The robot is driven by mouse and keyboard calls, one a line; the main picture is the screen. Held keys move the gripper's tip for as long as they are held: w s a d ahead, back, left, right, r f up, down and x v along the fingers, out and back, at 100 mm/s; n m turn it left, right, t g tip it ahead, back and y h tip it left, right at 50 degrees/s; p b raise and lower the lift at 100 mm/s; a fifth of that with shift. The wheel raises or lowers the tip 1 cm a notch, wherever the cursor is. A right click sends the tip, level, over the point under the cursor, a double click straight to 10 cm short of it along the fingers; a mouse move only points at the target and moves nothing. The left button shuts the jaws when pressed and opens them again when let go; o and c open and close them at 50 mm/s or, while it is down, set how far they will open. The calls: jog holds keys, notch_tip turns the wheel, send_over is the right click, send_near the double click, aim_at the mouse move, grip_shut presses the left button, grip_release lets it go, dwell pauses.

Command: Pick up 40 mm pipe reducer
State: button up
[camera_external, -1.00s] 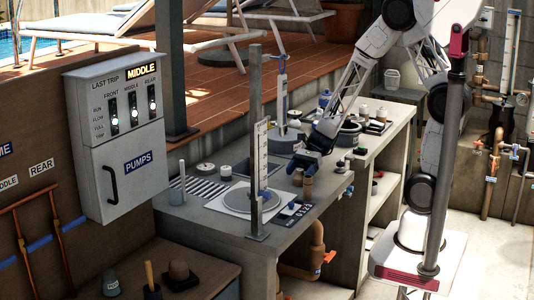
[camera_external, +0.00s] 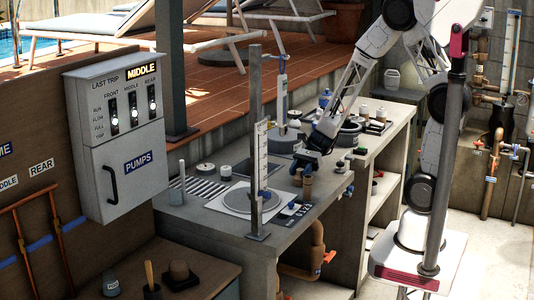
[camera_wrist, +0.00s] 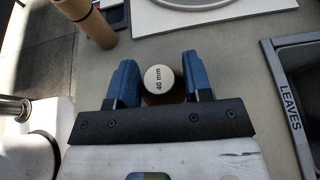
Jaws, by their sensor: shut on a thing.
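The 40 mm pipe reducer (camera_wrist: 159,78) shows in the wrist view as a short round piece with a pale top marked "40 mm". It sits between the two blue fingers of my gripper (camera_wrist: 158,62), which is shut on it. In the external view my gripper (camera_external: 311,162) is low over the near part of the grey bench. The fingers largely hide the reducer there, and I cannot tell how far it is off the bench.
A tan cylinder (camera_wrist: 88,22) stands at upper left in the wrist view. A white plate with a grey ring (camera_wrist: 190,22) lies at the top, and a dark bin marked "LEAVES" (camera_wrist: 288,95) is at right. A grey post (camera_external: 256,140) rises from the bench's front.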

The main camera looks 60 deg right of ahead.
jog(key=shift+r, duration=0.35)
grip_shut()
jog(key=shift+r, duration=0.35)
jog(key=shift+s+d+r, duration=0.1)
jog(key=shift+s+r, duration=0.15)
jog(key=shift+r, duration=0.3)
jog(key=shift+s+d+r, duration=0.1)
jog(key=shift+s+r, duration=0.15)
jog(key=shift+r, duration=0.3)
jog(key=s+d+r, duration=0.1)
jog(key=s+d, duration=0.2)
jog(key=s, duration=1.1)
jog(key=shift+s+d+r, duration=0.15)
jog(key=shift+s+d, duration=0.05)
jog(key=shift+s, duration=0.1)
